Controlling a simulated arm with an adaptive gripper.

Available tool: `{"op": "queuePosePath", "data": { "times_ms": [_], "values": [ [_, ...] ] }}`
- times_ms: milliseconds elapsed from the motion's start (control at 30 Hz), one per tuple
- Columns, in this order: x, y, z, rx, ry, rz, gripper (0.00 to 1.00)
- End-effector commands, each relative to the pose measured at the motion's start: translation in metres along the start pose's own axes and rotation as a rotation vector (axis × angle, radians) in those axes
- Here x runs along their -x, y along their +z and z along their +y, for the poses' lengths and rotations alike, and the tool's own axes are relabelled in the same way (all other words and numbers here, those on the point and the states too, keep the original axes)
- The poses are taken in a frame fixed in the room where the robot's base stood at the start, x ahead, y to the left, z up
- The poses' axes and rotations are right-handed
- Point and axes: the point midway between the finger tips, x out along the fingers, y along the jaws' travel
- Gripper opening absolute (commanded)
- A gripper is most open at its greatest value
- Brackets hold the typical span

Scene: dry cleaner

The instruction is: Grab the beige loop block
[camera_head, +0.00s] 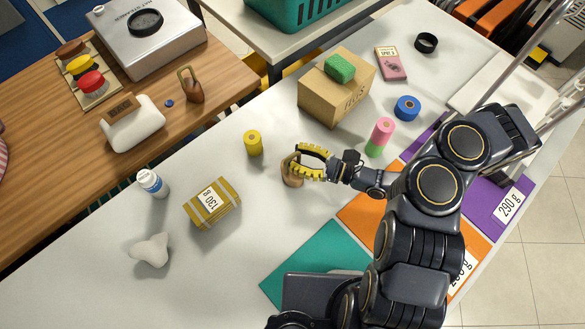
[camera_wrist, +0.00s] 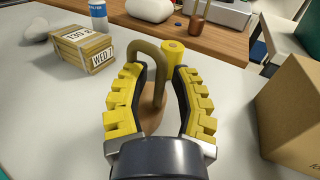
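The loop block (camera_head: 289,174) stands on the grey-white table, a brown base with a tall olive-tan loop. In the wrist view its loop (camera_wrist: 134,46) rises between my fingers and its base (camera_wrist: 152,122) sits below. My gripper (camera_head: 306,163) has yellow ribbed fingers and is open around the block, also in the wrist view (camera_wrist: 162,78). The left finger is close to the loop; I cannot tell if it touches. The right finger appears apart from it. Part of the block is hidden by the fingers in the head view.
A yellow cylinder (camera_head: 253,143) stands just beyond the block. A cardboard box (camera_head: 325,106) with a green sponge (camera_head: 340,69) stands nearby. A yellow-banded box (camera_head: 212,204) is to the left. Pink-green cylinders (camera_head: 381,135) stand right. Another looped brown weight (camera_head: 194,92) is on the wooden table.

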Motion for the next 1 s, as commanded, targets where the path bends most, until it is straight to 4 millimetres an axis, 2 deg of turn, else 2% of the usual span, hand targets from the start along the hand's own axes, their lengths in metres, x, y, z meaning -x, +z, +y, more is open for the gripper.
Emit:
{"op": "queuePosePath", "data": {
  "times_ms": [233, 300, 767, 867, 1000],
  "values": [
    [-0.001, 0.0, 0.0, 0.0, -0.001, 0.001, 0.26],
    [-0.001, 0.0, 0.0, 0.0, -0.001, 0.001, 0.0],
    [-0.001, 0.002, 0.0, 0.0, -0.001, 0.0, 0.0],
    [-0.001, 0.008, -0.001, 0.001, -0.003, 0.0, 0.0],
    [-0.001, 0.025, -0.001, 0.002, -0.004, -0.006, 0.0]
  ]
}}
